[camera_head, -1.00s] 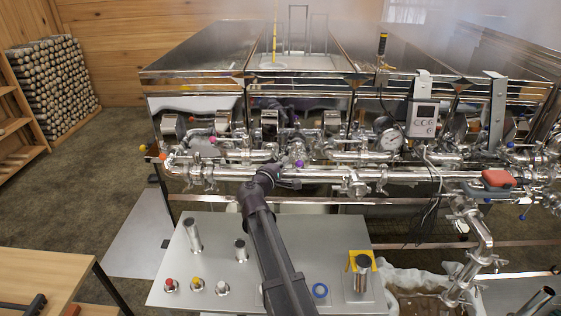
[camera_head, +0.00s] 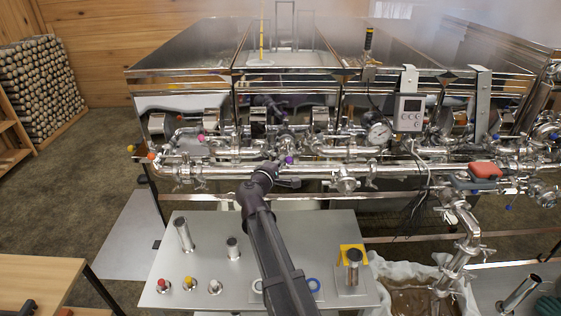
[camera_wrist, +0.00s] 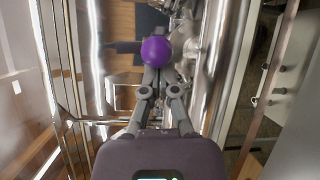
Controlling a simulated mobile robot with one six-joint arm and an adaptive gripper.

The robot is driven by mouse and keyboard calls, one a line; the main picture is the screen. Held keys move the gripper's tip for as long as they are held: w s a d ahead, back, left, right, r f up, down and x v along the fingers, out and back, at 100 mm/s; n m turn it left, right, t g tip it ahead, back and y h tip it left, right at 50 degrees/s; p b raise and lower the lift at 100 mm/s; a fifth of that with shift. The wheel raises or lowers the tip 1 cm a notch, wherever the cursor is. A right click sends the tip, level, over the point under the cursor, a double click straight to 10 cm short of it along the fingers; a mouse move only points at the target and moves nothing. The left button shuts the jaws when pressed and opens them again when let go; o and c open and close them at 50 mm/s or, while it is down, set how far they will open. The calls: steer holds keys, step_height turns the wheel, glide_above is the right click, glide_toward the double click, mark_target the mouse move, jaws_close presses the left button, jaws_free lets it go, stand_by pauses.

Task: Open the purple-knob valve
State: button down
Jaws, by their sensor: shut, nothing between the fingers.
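In the wrist view the purple knob (camera_wrist: 156,52) is large, in the upper middle. My gripper (camera_wrist: 157,77) is shut and empty, its fingertips close together right at the lower edge of the knob. I cannot tell whether they touch it. In the head view my arm reaches up to the pipe just below and left of the knob, and the fingers are hard to make out. The valve body is mostly hidden.
A long steel pipe (camera_head: 225,172) runs across the front of the evaporator. An orange knob (camera_head: 152,157) and a red knob (camera_head: 201,138) stand to the left, and a pressure gauge (camera_head: 379,133) to the right. A metal bench (camera_head: 205,270) lies below my arm.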

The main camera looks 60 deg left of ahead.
steer(key=shift+s+a+f, duration=0.15)
steer(key=shift+s+a, duration=0.1)
steer(key=shift+a, duration=0.45)
steer(key=shift+s+a+f+b, duration=0.2)
steer(key=shift+s+a+b, duration=0.15)
steer(key=shift+s+a, duration=0.6)
steer(key=s+d, duration=0.6)
steer(key=d, duration=0.1)
steer(key=shift+d+r+p, duration=0.25)
steer(key=shift+r+p, duration=0.05)
steer(key=shift+s, duration=0.1)
